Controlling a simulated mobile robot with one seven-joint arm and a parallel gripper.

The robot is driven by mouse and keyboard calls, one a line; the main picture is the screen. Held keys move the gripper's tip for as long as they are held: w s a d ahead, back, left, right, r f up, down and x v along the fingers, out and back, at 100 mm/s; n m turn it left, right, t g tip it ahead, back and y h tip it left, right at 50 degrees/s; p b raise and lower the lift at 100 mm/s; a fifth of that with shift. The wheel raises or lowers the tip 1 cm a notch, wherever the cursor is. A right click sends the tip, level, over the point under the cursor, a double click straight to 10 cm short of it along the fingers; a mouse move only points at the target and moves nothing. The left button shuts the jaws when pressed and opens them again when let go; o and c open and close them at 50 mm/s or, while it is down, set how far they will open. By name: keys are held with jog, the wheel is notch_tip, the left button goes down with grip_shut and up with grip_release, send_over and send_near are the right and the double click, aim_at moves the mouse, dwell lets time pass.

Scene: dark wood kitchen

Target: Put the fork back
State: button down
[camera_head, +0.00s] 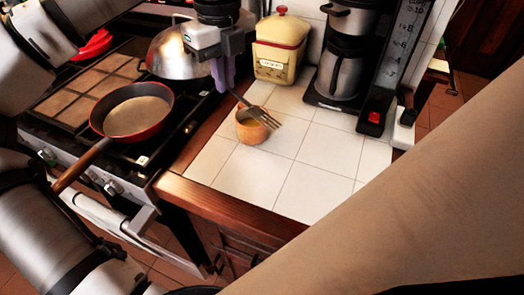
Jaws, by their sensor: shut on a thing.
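My gripper (224,76) is over the left part of the white tiled counter, pointing down, with purple fingertips. It is shut on the handle end of a metal fork (262,117). The fork slants down to the right from the fingers, with its tines at the lower end. The tines overlap a small round orange-brown cup (249,133) on the counter. I cannot tell whether the fork touches the cup or is just above or in front of it. The grip point on the handle is partly hidden by the fingers.
Left of the counter is a stove with a red pan (155,115) and a domed metal lid (170,58). Behind stand a yellow canister (279,50) and a coffee maker (340,72). The front tiles (262,180) are clear. A large beige surface blocks the lower right.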

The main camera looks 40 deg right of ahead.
jog(key=shift+a+n, duration=0.15)
jog(key=shift+n, duration=0.15)
jog(key=shift+f, duration=0.3)
notch_tip(320, 180, down, 18)
jog(key=p, duration=0.3)
jog(key=shift+f+p, duration=0.25)
jog(key=shift+p, duration=0.15)
jog(key=shift+f, duration=0.4)
jog(key=shift+f+b, duration=0.25)
jog(key=shift+b, duration=0.1)
jog(key=c, duration=1.6)
grip_release()
jog(key=shift+r, duration=0.1)
jog(key=shift+o, duration=0.2)
jog(key=shift+r+p, duration=0.15)
jog(key=shift+p, duration=0.15)
